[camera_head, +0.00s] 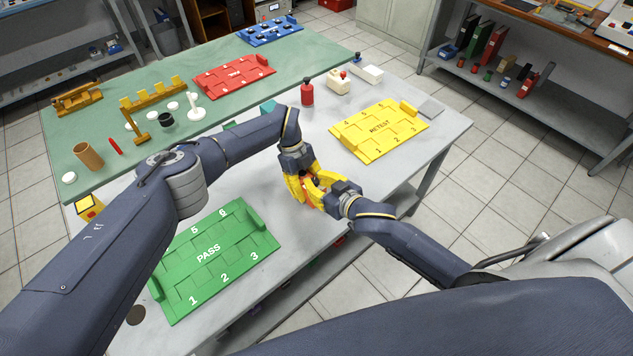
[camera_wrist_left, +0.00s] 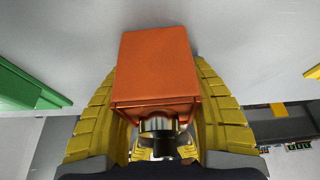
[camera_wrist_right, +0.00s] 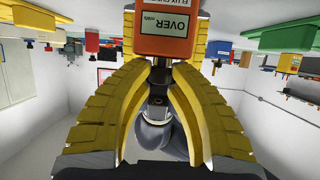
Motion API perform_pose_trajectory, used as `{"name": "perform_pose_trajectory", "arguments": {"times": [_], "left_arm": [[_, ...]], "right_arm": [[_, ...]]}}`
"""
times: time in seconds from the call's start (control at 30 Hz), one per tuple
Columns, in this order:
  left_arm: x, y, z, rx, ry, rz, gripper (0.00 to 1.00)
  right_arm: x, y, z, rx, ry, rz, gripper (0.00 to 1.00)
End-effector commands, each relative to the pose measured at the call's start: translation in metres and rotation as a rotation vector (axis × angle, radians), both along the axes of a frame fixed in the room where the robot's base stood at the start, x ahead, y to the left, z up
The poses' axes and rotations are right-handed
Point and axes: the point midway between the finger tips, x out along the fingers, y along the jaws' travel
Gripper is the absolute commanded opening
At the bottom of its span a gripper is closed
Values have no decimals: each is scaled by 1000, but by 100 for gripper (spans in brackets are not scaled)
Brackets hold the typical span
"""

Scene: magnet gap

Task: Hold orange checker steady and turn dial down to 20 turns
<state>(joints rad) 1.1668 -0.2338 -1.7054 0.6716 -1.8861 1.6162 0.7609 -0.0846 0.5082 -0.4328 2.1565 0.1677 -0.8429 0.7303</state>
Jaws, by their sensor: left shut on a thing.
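The orange checker (camera_wrist_left: 155,65) is a box with a dial (camera_wrist_left: 158,128) of a silvery ring and dark knob. My left gripper (camera_head: 298,184) is shut on it, fingers on both sides, and holds it over the front right of the grey table. My right gripper (camera_head: 322,192) meets it from the right. The dial's dark stem (camera_wrist_right: 158,92) lies between the right fingers. Whether they touch it is not clear. The dial reading is not visible.
A green PASS tray (camera_head: 208,268) lies at front left, a yellow RETEST tray (camera_head: 383,133) behind right. A red bottle (camera_head: 307,93) and a cream block (camera_head: 338,86) stand farther back. The green mat (camera_head: 100,165) holds a red tray (camera_head: 236,73) and loose parts. Clear table surrounds my grippers.

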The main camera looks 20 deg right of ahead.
Motion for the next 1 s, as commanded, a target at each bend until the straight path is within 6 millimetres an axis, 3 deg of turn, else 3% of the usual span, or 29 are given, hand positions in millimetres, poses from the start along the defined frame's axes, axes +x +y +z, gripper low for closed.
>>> {"name": "perform_pose_trajectory", "arguments": {"times": [0.13,0.67,1.0], "left_arm": [[0,1,-1,2,1,0,12],[-1,0,-1,1,3,-1,12],[-3,-1,-1,0,5,-2,12]], "right_arm": [[0,0,0,0,0,0,0],[1,0,0,-1,-1,12,0],[2,-2,1,-7,-3,164,0]]}}
